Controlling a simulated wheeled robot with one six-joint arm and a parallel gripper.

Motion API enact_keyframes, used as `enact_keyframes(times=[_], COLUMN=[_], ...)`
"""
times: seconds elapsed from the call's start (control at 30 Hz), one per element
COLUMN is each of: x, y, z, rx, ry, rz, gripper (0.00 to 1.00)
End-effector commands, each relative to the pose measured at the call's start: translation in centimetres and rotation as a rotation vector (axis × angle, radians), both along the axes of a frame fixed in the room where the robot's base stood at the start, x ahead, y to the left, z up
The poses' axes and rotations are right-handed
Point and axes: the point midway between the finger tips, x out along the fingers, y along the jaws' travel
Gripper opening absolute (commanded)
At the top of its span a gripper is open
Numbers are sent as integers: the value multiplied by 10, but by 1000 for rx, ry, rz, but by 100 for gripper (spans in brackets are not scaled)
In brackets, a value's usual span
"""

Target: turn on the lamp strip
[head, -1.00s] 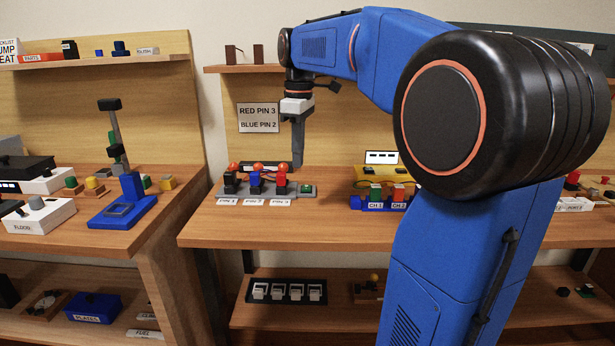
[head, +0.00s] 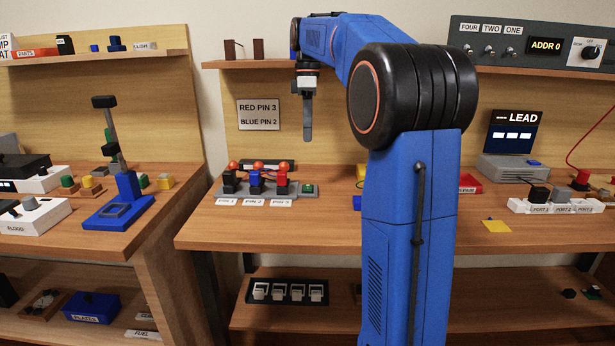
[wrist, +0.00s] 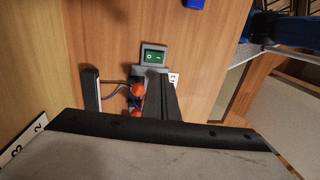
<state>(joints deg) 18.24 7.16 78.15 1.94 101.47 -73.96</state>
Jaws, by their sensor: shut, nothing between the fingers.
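I cannot tell whether the lamps are lit.
A sign (head: 259,115) is on the back panel behind my gripper. A shelf (head: 240,65) runs above. A laptop-like LEAD unit (head: 511,165) and port blocks (head: 556,206) stand at the right. My arm hides the bench's middle. The bench front before the plugs is clear.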

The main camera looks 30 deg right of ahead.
Motion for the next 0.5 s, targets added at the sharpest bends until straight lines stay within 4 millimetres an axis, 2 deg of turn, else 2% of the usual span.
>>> enact_keyframes(times=[0.17,0.27,0.5], x=[-1,-3,-7], y=[1,2,5], z=[-8,-20,-62], rx=[0,1,0], ry=[0,1,2], rz=[0,0,0], gripper=[0,0,0])
